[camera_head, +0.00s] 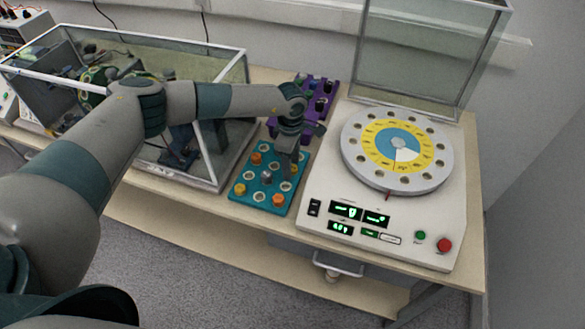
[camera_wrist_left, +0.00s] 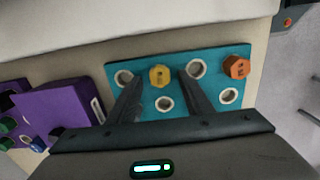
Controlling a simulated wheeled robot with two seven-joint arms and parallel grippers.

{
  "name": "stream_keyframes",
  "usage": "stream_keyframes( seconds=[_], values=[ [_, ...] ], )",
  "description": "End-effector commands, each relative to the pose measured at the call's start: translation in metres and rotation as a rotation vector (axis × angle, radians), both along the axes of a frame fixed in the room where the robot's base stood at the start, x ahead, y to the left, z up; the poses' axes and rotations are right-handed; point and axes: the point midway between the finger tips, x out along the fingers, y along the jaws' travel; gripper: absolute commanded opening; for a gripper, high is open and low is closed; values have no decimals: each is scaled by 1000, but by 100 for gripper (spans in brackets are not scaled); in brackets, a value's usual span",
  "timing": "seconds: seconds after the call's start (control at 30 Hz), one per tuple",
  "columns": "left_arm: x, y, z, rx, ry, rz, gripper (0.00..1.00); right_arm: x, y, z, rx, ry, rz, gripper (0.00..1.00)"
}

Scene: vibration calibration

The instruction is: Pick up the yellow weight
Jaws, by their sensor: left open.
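A yellow weight (camera_wrist_left: 159,75) sits in the teal tray (camera_wrist_left: 250,98), in the row along the tray's upper edge in the wrist view. My left gripper (camera_wrist_left: 160,92) is open over the tray, with one finger to each side of that weight in the picture; I cannot tell whether they touch it. In the head view, my left gripper (camera_head: 284,167) points down over the tray (camera_head: 257,204) and seems to hide this weight. Another yellow weight (camera_head: 240,189) stands at the tray's front left. My right gripper is not in view.
An orange weight (camera_wrist_left: 236,67) stands to the right in the same row. Other weights sit in the tray. A purple rack (camera_head: 328,87) lies behind it, a white machine (camera_head: 385,225) with a round disc (camera_head: 435,130) on the right, and a glass-sided case (camera_head: 205,165) on the left.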

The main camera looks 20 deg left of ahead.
Motion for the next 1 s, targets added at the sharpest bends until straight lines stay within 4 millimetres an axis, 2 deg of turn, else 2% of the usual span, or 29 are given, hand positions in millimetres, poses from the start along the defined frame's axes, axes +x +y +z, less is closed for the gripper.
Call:
stream_keyframes(
  seconds=[0.27, 0.4, 0.47, 0.83, 1.0],
  values=[
    [0, 0, 0, 0, 0, 0, 46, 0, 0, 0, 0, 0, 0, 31],
    [0, 0, 0, 0, 0, 0, 15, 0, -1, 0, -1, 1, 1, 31],
    [0, 0, 0, 0, 0, 0, 3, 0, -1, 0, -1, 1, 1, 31],
    [0, 0, 1, 0, 0, 0, 3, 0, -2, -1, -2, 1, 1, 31],
    [0, 0, 9, 0, -1, -1, 3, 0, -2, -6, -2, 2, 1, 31]
  ],
)
